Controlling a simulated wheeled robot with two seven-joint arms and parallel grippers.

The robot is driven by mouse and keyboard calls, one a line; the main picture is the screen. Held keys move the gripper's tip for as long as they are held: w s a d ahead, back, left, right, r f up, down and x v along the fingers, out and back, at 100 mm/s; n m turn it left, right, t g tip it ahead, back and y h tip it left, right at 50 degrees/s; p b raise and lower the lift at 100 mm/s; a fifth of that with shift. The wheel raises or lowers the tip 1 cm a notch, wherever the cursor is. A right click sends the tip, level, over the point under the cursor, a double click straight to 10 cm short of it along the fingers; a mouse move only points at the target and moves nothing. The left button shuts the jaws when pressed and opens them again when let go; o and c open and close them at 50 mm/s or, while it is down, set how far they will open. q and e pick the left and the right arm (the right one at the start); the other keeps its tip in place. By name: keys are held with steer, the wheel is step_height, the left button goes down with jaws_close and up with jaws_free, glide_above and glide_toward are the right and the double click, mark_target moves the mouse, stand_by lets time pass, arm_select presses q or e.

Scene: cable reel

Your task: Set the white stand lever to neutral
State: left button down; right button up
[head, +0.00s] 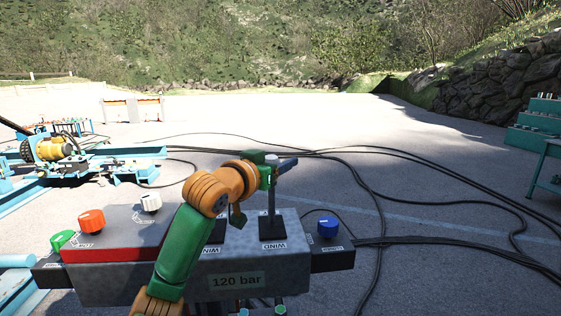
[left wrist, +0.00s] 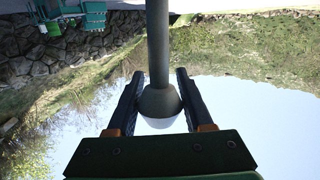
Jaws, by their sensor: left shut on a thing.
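A white knob (head: 151,201) stands on the left part of the control box, next to an orange-red knob (head: 91,221). My left gripper (head: 272,164) is away from that white knob, at a tall grey lever (head: 271,198) farther right. Its fingers are shut around the top of this lever, which stands about upright on a black base marked WIND. In the left wrist view the lever's stem (left wrist: 158,45) runs down between the fingers (left wrist: 158,102) to a flared grey end with a pale tip. My forearm hides part of the box. My right gripper is not in view.
The control box (head: 235,283) is marked 120 bar. A green knob (head: 62,240) is at its far left and a blue knob (head: 328,226) at its right. Black cables (head: 375,200) cross the ground at right. A blue-framed machine (head: 50,150) stands at back left.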

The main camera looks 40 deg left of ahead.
arm_select(q)
steer(key=shift+f, duration=0.35)
steer(key=c, duration=0.7)
jaws_free()
steer(key=shift+c, duration=0.2)
steer(key=o, duration=0.4)
steer(key=shift+a, duration=0.1)
steer(key=shift+c, duration=0.2)
steer(key=shift+o, duration=0.4)
steer(key=shift+w+a+f, duration=0.1)
steer(key=shift+w+a, duration=0.15)
steer(key=shift+a, duration=0.25)
steer(key=b+v, duration=0.3)
steer(key=v, duration=0.4)
steer(key=shift+b, duration=0.35)
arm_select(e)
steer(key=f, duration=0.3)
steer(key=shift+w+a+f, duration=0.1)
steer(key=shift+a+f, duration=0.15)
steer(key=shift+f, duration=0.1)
arm_select(q)
steer(key=shift+f, duration=0.1)
